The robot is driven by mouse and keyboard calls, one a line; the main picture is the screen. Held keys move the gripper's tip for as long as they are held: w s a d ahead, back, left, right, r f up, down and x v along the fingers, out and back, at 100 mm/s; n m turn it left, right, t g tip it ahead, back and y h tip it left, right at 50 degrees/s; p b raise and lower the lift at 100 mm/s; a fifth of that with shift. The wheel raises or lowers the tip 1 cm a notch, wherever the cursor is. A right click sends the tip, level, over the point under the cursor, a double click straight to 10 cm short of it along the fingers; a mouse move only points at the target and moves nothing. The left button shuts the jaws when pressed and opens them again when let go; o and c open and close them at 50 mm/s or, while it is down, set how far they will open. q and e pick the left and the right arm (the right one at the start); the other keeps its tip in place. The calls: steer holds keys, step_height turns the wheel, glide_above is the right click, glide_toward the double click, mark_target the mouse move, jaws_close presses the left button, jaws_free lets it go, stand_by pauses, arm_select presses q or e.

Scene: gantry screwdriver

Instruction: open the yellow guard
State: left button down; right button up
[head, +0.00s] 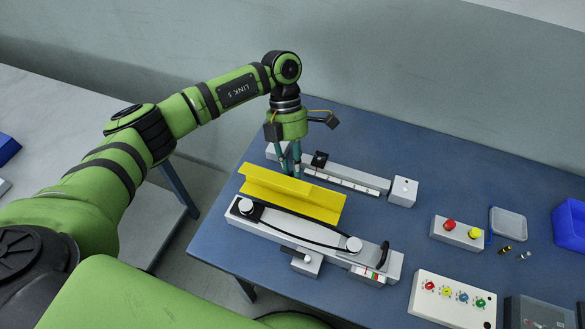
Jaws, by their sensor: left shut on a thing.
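The yellow guard (300,197) is a long bent yellow plate. It lies along the back side of a grey belt unit (325,243), whose black belt and two round pulleys show uncovered. My left gripper (291,170) points down at the guard's back edge and is shut on it. The fingertips are partly hidden behind that edge. My right gripper is not in this view.
Behind the guard is a grey linear slide (352,180) with a white end block (403,191).

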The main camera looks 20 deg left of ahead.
arm_select(q)
steer(key=shift+w+d+f+g+b, duration=0.15)
steer(key=shift+w+f+g+b, duration=0.2)
steer(key=shift+w+g+b, duration=0.25)
steer(key=shift+s+r, duration=0.1)
steer(key=shift+s, duration=0.05)
steer(key=c, duration=1.3)
jaws_free()
steer(key=shift+o, duration=1)
steer(key=v, duration=1.2)
steer(key=shift+c, duration=0.4)
